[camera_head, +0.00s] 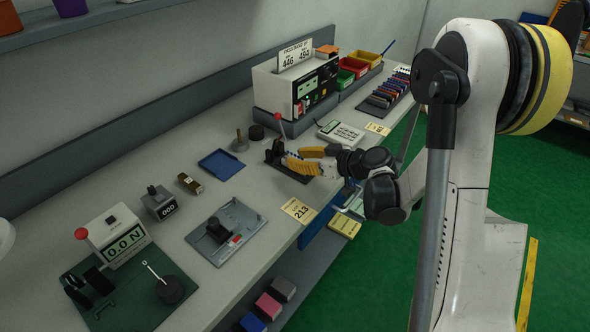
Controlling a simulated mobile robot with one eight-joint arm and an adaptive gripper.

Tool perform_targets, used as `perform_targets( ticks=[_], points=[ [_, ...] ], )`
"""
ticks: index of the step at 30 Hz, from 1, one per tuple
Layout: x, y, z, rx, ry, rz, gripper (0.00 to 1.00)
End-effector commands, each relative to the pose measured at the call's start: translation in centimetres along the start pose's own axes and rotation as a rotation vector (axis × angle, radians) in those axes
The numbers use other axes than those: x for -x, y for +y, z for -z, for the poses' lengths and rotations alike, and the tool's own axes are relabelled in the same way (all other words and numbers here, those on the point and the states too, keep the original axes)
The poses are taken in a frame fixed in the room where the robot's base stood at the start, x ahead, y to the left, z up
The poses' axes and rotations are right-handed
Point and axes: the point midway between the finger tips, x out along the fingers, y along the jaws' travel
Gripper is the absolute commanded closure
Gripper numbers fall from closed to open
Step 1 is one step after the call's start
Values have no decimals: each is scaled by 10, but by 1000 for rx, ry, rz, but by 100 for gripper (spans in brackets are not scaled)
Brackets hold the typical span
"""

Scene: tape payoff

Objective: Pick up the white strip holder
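My gripper (292,158) has orange-yellow fingers and reaches left over the bench, close beside a dark lever device (274,153) with a red-tipped handle. A small pale sliver shows by the fingertips; I cannot tell whether it is the white strip holder or whether the fingers touch it. The two fingers look slightly apart, but the view is too small to show if anything is between them. No other thing is clearly a white strip holder. A thin white piece (155,272) stands by a black knob on the green mat at the lower left.
A white machine (282,86) with a black panel stands behind my gripper. A keypad box (340,133) is to its right, and a blue tray (221,164) to its left. A grey plate fixture (227,231) and a force gauge (118,238) stand nearer. Coloured bins are at the back.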

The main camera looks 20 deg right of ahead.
Motion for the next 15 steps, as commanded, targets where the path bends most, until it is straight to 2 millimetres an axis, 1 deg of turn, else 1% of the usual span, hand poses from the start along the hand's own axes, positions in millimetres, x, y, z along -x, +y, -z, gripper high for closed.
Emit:
perform_targets(
  ticks=[1,3,9,12,15],
  points=[
    [-8,-1,-2,2,0,2,71],
    [-12,0,-1,1,0,0,71],
    [-12,0,1,0,0,-1,72],
    [-12,0,1,0,0,-1,100],
    [-12,0,1,0,0,0,100]
  ],
)
